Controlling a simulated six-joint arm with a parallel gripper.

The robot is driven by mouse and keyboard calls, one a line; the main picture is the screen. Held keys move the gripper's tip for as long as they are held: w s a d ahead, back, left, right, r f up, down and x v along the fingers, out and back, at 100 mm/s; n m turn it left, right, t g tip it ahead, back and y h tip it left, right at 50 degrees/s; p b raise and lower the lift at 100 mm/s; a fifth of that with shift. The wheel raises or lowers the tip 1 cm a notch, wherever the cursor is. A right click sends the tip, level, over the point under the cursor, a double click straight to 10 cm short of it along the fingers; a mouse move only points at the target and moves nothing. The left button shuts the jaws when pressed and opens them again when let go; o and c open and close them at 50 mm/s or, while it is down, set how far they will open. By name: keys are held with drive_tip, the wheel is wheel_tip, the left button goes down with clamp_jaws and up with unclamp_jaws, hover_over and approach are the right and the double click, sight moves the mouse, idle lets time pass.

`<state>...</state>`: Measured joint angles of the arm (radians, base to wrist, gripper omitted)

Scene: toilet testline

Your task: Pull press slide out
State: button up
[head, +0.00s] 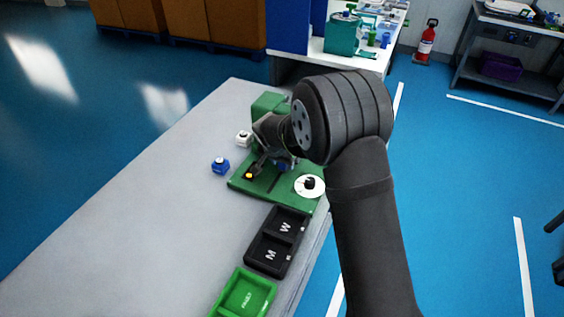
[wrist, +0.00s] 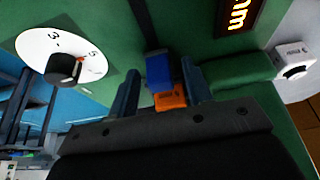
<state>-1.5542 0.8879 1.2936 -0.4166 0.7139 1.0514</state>
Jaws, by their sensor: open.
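The green press station (head: 285,197) stands on the grey table, with a white dial (head: 310,186) on its right side. In the wrist view the dial (wrist: 62,55) is at upper left and a dark slot (wrist: 142,18) runs along the green base. My gripper (wrist: 160,72) is open, its two dark fingers on either side of a blue block (wrist: 158,70) with an orange part (wrist: 170,98) beside it. I cannot tell whether the fingers touch the block, or whether it is the slide. In the head view my gripper (head: 266,160) is low over the station, partly hidden by my wrist.
A lit display (wrist: 237,15) shows at the wrist view's top. A white button box (head: 243,138) and a blue one (head: 220,166) stand left of the station. A black two-part tray (head: 263,241) and a green tray (head: 244,294) lie nearer. The table's left is clear.

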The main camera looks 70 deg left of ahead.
clamp_jaws()
drive_tip(key=s+d, duration=0.7)
drive_tip(key=shift+s+d+f, duration=0.1)
drive_tip(key=shift+s+d, duration=0.05)
drive_tip(key=shift+d, duration=0.05)
unclamp_jaws()
drive_tip(key=v, duration=1.7)
drive_tip(key=shift+r, duration=0.25)
drive_tip(key=shift+s, duration=0.1)
